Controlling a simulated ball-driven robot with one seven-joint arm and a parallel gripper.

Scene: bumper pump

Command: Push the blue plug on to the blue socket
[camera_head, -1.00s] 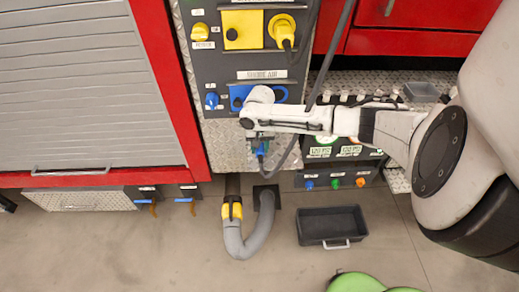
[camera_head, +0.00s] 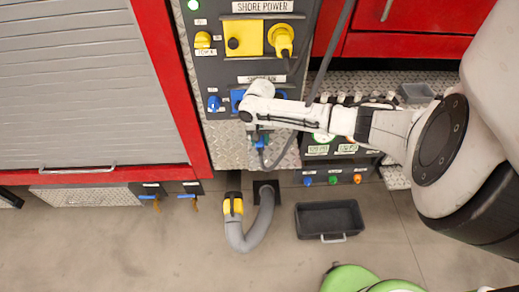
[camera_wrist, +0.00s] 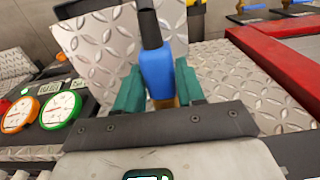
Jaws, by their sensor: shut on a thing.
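The blue plug (camera_wrist: 157,72) is between the green fingers of my gripper (camera_wrist: 159,90), which is shut on it. A dark hose end joins the plug at the top in the wrist view. In the head view my gripper (camera_head: 260,138) is below the panel, with a little of the plug's blue showing. The blue socket (camera_head: 237,96) is on the dark panel under the upper label. My arm covers most of it, so its opening is hidden. The plug appears apart from the socket, below it.
A yellow power socket and plug (camera_head: 282,40) sit above. A blue knob (camera_head: 213,103) is left of the blue socket. A grey hose (camera_head: 262,222) and a black tray (camera_head: 329,217) are below. Gauges (camera_wrist: 50,107) show at left in the wrist view. A dark cable hangs near my arm.

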